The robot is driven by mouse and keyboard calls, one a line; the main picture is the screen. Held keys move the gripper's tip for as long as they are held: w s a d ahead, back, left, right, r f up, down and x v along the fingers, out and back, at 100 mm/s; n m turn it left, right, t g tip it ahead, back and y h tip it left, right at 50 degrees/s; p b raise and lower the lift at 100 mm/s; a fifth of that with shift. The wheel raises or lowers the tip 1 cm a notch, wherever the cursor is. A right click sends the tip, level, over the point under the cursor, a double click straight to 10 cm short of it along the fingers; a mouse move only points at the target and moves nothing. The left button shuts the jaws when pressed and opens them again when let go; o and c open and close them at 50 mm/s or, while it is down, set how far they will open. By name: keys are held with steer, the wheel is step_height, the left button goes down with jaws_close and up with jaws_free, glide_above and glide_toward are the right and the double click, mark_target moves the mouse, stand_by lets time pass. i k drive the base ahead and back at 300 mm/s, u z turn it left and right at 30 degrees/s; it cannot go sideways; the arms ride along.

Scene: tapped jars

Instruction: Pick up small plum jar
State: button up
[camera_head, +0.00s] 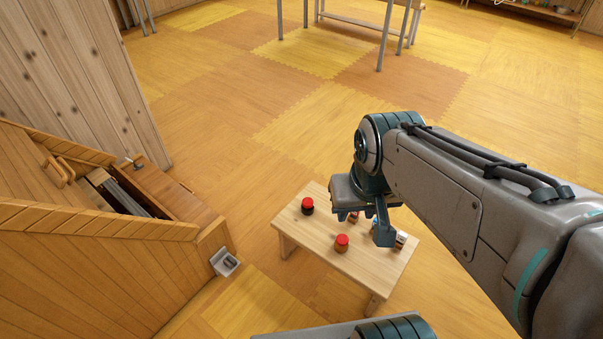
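A dark jar with a red lid (307,207) stands upright near the left end of a low wooden bench; its dark body looks plum-coloured. A brown-orange jar with a red lid (341,244) stands nearer the front edge. A partly hidden jar with red and blue showing (353,217) is just under my gripper. Another pale jar with a dark band (401,239) stands at the right. My gripper (381,233) hangs over the right half of the bench, to the right of the dark jar. One finger shows clearly; the opening is hidden.
The low bench (372,266) has clear wood between the jars. A metal-legged table (345,18) is at the back. Open floor lies beyond the bench.

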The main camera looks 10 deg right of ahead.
mark_target(307, 206)
steer(key=u, duration=1.35)
steer(key=i, duration=1.3)
steer(key=z, duration=2.8)
